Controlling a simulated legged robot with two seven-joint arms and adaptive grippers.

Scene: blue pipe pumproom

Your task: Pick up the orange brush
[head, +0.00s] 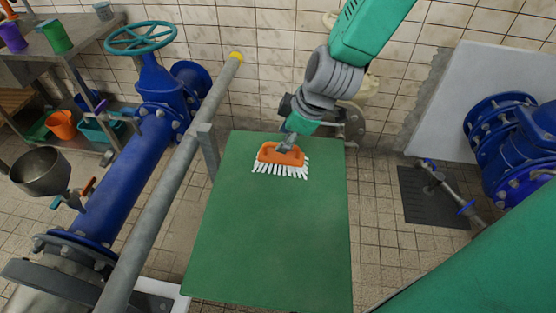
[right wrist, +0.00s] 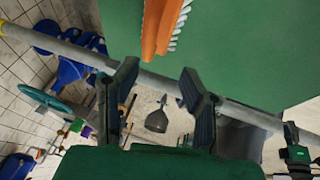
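The orange brush (head: 281,154) with white bristles lies on the far part of the green table top, bristles toward the near side. My right gripper (head: 288,144) reaches down to the brush's far edge in the head view, covering a little of it. In the right wrist view, the right gripper (right wrist: 160,72) has its two dark fingers spread with nothing between them. The brush (right wrist: 160,28) shows there just beyond the fingertips, with a gap. My left gripper is in neither view.
The green table top (head: 270,235) is otherwise bare. A grey rail with a yellow end (head: 178,160) runs along its left side, beside a blue pipe (head: 125,175) with a teal handwheel (head: 140,38). A tiled wall stands behind. Blue pipework (head: 500,125) is at right.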

